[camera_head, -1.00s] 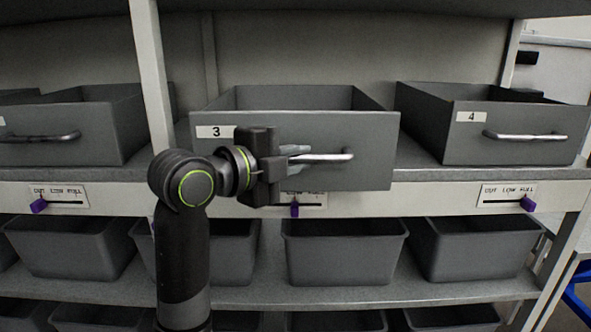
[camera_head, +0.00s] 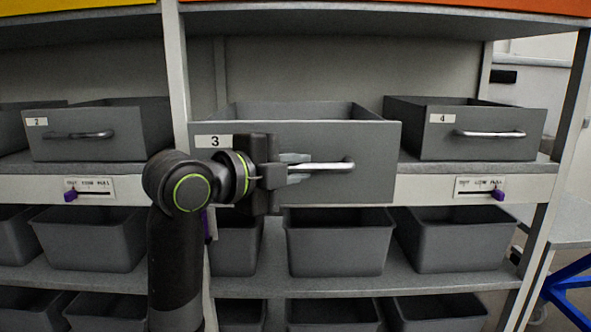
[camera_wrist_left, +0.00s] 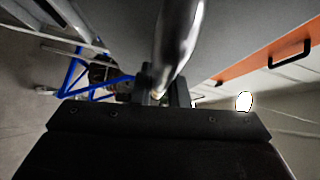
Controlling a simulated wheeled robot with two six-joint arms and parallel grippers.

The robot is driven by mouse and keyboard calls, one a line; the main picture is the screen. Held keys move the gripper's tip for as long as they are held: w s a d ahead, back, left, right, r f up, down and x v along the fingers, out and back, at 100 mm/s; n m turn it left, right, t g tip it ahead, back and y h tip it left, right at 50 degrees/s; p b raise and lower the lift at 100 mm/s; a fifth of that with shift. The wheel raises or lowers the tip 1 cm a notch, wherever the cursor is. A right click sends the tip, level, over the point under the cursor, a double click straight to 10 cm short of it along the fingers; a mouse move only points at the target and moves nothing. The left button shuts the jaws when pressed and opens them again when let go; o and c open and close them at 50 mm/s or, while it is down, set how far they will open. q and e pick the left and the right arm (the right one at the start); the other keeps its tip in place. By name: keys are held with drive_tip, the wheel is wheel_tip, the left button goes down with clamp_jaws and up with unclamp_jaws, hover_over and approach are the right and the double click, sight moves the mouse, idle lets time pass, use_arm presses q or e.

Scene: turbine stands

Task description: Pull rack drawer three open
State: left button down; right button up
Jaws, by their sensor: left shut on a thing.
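Rack drawer three (camera_head: 330,190) is a grey open-topped drawer with a white "3" label, in the middle of the head view. Its front stands out past the shelf edge and covers part of the pale rail below. My left gripper (camera_head: 292,170) is shut on the left part of its silver bar handle (camera_head: 335,166). The handle also shows close up in the left wrist view (camera_wrist_left: 180,45), running between the fingers (camera_wrist_left: 160,92). The arm hides the lower left of the drawer front. My right gripper is not in view.
Drawer four (camera_head: 465,133) stands to the right and drawer two (camera_head: 95,132) to the left on the same shelf. Grey bins (camera_head: 335,245) fill the shelf below. A rack post (camera_head: 177,80) rises left of drawer three. A blue frame (camera_head: 570,285) stands at the lower right.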

use_arm(q)
drive_tip(key=c, duration=1.4)
unclamp_jaws()
drive_tip(key=b+v, duration=0.2)
drive_tip(key=v, duration=1.5)
drive_tip(key=shift+a, duration=0.2)
